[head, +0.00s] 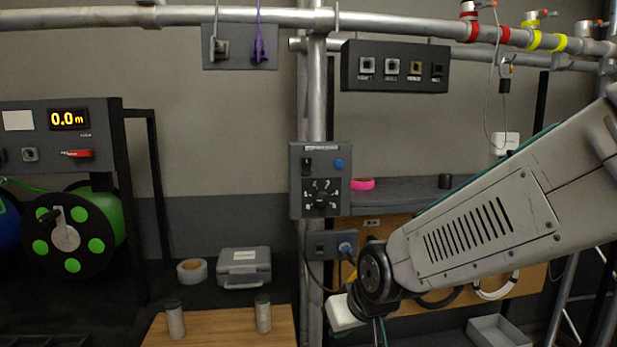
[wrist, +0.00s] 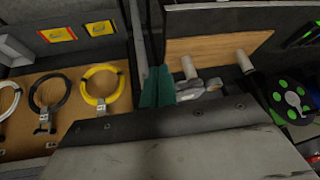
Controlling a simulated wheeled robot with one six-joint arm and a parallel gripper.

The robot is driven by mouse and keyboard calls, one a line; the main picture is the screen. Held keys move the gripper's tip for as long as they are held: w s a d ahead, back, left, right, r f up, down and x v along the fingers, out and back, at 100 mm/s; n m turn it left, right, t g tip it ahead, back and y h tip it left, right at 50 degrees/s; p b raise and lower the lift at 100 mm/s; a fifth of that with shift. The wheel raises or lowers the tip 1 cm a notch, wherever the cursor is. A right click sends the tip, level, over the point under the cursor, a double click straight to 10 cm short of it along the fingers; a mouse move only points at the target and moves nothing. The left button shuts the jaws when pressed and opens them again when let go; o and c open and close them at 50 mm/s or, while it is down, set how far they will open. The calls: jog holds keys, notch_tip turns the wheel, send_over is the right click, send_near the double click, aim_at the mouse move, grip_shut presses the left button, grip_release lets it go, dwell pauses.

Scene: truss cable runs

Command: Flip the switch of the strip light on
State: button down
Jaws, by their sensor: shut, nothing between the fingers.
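I cannot pick out a strip light for certain in either view. A grey control box (head: 320,180) on the upright post carries a black switch (head: 307,165), a blue button (head: 339,163) and a dial; I cannot tell whether this switch belongs to the light. A smaller box (head: 331,246) with a blue plug sits below it. My gripper (wrist: 158,84) shows teal fingers, shut and empty, in the wrist view. In the head view it hangs low, below the post boxes and to their right, mostly cut off by the bottom edge.
A wooden bench top (head: 218,335) holds two grey cylinders (head: 263,314). A green cable reel (head: 75,240) stands at left. Cable coils (wrist: 101,84) hang on a wooden board. Overhead pipes (head: 240,17) carry a hanging switch panel (head: 394,66). My arm covers the right side.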

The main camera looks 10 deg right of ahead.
aim_at(307, 160)
jog(key=w+a+r+t, duration=0.3)
jog(key=w+t, duration=0.2)
jog(key=w, duration=0.2)
jog(key=w+a+r+t, duration=0.2)
jog(key=w+a+t, duration=0.15)
jog(key=w, duration=0.35)
jog(key=d+r+m+t+h, duration=0.2)
jog(key=d+r+t, duration=0.2)
jog(key=r+t, duration=0.5)
notch_tip(307, 160, up, 5)
jog(key=shift+f, duration=0.2)
jog(key=shift+w, duration=0.1)
jog(key=x, duration=1.3)
jog(key=shift+w+r, duration=0.3)
jog(key=shift+r, duration=0.05)
